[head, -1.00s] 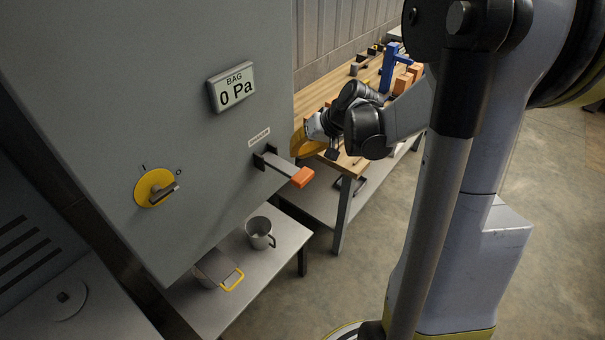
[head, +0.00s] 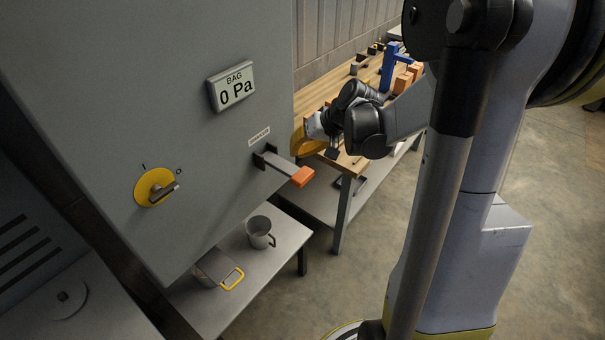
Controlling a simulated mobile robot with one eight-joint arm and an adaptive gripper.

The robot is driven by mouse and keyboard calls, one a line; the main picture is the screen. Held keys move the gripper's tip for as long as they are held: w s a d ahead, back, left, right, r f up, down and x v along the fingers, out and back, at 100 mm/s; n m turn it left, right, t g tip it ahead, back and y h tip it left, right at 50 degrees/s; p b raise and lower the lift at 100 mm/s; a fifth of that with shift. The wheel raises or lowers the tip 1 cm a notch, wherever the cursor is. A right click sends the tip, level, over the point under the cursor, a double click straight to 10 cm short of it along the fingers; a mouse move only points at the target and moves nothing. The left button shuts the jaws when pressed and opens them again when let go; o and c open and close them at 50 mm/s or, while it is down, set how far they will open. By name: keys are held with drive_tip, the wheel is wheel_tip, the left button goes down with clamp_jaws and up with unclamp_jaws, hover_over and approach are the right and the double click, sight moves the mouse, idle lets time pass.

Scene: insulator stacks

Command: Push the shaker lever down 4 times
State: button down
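The shaker lever (head: 285,168) is a grey bar with an orange end, sticking out from the front of the grey cabinet (head: 90,90). It slopes slightly down toward its orange tip. A small label plate (head: 259,137) sits just above its slot. My gripper (head: 306,138) is behind and to the right of the lever, apart from it in the picture.
A yellow rotary switch (head: 155,187) is at lower left. A low shelf (head: 285,232) below holds a grey mug (head: 259,232) and a yellow-handled container (head: 216,269). A wooden workbench (head: 313,92) with a blue clamp (head: 388,68) stands behind my arm.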

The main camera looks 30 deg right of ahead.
idle(0.6)
wheel_tip(320, 180, up, 4)
drive_tip(key=p, duration=0.4)
drive_tip(key=shift+f, duration=0.1)
drive_tip(key=shift+f, duration=0.15)
drive_tip(key=b, duration=0.7)
approach(292, 172)
drive_tip(key=x, duration=0.5)
drive_tip(key=shift+w+a, duration=0.15)
drive_tip(key=shift+w, duration=0.2)
drive_tip(key=shift+f+b, duration=0.4)
drive_tip(key=shift+f, duration=0.05)
